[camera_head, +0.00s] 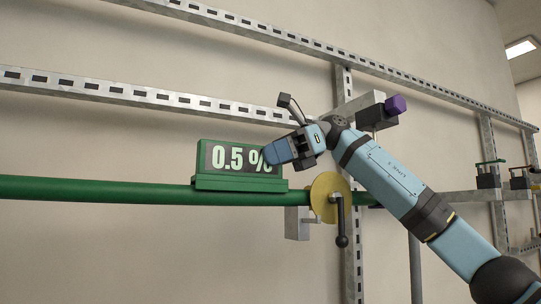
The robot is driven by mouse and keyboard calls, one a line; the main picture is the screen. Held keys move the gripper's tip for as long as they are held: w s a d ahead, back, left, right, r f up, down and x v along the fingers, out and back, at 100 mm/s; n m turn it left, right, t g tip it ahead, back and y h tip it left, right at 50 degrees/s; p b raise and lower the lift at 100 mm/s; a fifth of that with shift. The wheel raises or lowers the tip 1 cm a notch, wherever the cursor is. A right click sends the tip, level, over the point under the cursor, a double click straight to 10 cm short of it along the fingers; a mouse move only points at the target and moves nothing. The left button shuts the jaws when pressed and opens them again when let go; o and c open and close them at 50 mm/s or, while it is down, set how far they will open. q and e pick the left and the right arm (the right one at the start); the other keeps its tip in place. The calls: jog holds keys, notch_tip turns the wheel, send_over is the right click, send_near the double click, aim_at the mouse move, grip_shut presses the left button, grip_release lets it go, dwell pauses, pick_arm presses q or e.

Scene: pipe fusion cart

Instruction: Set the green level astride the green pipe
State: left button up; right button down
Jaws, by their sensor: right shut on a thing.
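The green level (215,183) shows a "0.5 %" display and stands upright at the green pipe (95,189), near the middle of the view. Its base overlaps the pipe and looks seated on it, though I cannot see the far side. My right gripper (268,156) comes from the right and is shut on the level's upper right end, covering part of the display. The fingertips are largely hidden behind the gripper body. My left gripper is not in view.
A yellow disc (325,186) with a black-handled lever (341,225) sits on the pipe just right of the level. A grey bracket (297,223) hangs below. A slotted metal rail (120,91) runs behind, above the pipe. A purple-capped block (395,105) is behind my arm.

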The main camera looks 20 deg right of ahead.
jog(key=c, duration=0.8)
grip_release()
notch_tip(320, 180, up, 9)
jog(key=shift+a+r, duration=0.1)
jog(key=shift+r, duration=0.05)
notch_tip(320, 180, up, 11)
jog(key=p, duration=0.2)
jog(key=shift+p, duration=0.3)
